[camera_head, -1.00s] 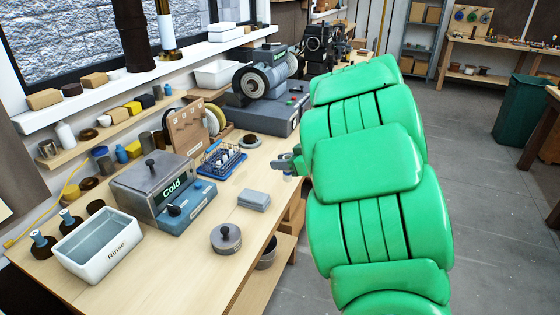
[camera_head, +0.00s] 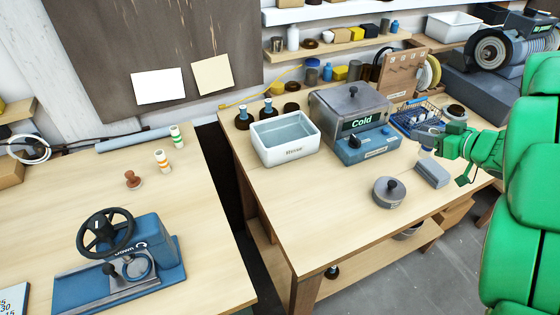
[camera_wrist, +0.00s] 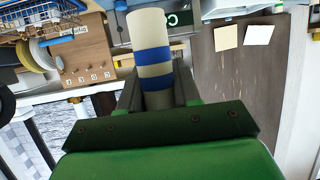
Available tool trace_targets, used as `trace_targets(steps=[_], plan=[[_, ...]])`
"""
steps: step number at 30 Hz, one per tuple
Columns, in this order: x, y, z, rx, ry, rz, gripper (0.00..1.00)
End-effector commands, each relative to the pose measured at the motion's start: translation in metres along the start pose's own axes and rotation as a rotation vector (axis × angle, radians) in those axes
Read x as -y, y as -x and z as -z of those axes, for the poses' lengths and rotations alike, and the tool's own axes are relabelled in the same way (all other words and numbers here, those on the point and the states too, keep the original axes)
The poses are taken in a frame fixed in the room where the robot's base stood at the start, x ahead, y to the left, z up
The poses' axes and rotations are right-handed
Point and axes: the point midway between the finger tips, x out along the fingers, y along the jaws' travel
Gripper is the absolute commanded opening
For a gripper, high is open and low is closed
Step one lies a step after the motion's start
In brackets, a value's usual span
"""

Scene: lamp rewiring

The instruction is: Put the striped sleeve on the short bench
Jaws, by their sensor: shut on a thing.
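My gripper (camera_wrist: 157,98) is shut on a cream sleeve with blue bands (camera_wrist: 152,58), which sticks out past the fingers in the wrist view. In the head view my gripper (camera_head: 432,138) is at the right, over the far right part of the workbench (camera_head: 330,220), by the blue wire rack. The held sleeve is hardly visible there. Two other striped sleeves, one orange-banded (camera_head: 162,161) and one green-banded (camera_head: 176,136), stand upright on the left bench (camera_head: 215,195). I cannot tell which bench is the short one.
The left bench holds a blue hand-wheel press (camera_head: 125,262) and a brown stamp-like knob (camera_head: 132,180). The workbench carries a Rinse tub (camera_head: 285,138), a Cold box (camera_head: 352,115), a lidded round pot (camera_head: 389,192) and a grey block (camera_head: 432,173). A dark gap separates the benches.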

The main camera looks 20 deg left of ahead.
Motion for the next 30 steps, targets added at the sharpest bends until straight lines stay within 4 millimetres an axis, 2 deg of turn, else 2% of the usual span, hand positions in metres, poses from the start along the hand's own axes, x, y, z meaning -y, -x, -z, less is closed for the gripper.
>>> trace_targets(steps=[1, 6, 15, 24, 30], plan=[[0.013, -0.012, 0.005, 0.000, 0.014, 0.031, 0.04], [0.055, -0.045, 0.019, -0.001, 0.055, 0.130, 0.04], [0.134, -0.093, 0.038, -0.001, 0.126, 0.297, 0.04], [0.221, -0.128, 0.052, -0.004, 0.196, 0.468, 0.04], [0.279, -0.144, 0.058, -0.002, 0.242, 0.578, 0.04]])
